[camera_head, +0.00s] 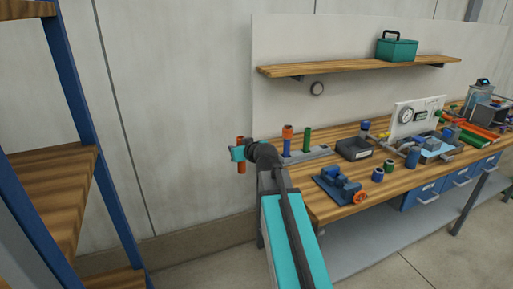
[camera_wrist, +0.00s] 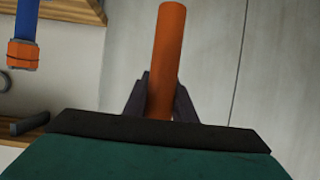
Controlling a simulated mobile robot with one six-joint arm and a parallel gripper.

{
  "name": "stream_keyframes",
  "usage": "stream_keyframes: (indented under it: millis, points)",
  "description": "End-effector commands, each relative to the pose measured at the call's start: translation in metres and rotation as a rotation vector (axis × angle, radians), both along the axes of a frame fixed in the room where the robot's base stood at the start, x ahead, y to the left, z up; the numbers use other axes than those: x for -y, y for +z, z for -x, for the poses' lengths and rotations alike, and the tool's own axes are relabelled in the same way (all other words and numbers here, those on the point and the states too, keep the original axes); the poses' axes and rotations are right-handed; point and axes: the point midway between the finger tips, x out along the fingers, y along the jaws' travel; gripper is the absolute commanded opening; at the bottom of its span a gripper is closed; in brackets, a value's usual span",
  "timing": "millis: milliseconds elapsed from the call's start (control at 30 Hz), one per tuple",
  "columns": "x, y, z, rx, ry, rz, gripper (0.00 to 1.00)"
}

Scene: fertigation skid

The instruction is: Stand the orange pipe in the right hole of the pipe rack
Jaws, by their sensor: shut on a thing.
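My gripper (camera_head: 240,154) is shut on the orange pipe (camera_head: 241,168) and holds it roughly upright in the air, left of the workbench. In the wrist view the orange pipe (camera_wrist: 168,60) rises from between the two dark fingers (camera_wrist: 160,100); its lower part is hidden. The grey pipe rack (camera_head: 318,152) lies on the bench's left end, to the right of my gripper. A blue pipe with an orange end (camera_head: 287,142) and a green pipe (camera_head: 307,140) stand at the rack. The rack's right part looks bare; its hole is too small to make out.
A dark box (camera_head: 353,149) stands right of the rack, and a blue vise-like device (camera_head: 342,187) is in front. A wooden shelf (camera_head: 350,66) hangs above the bench (camera_head: 385,190). A blue-framed shelving unit (camera_head: 85,130) stands at the left. Open air surrounds the held pipe.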

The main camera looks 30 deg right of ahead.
Motion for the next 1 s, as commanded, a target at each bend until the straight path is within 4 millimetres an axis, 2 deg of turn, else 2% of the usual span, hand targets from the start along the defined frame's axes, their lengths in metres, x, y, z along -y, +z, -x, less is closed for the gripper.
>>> stream_keyframes:
  millis: [33, 100, 600, 800, 1000]
  points:
    - [-0.016, 0.003, 0.000, 0.002, 0.002, 0.002, 0.02]
    - [-0.035, 0.006, -0.002, 0.002, -0.001, 0.003, 0.02]
    - [-0.161, 0.035, 0.003, 0.002, 0.004, 0.000, 0.02]
    - [-0.186, 0.042, 0.007, 0.001, 0.010, 0.000, 0.02]
    - [-0.190, 0.043, 0.007, 0.000, 0.011, 0.000, 0.02]
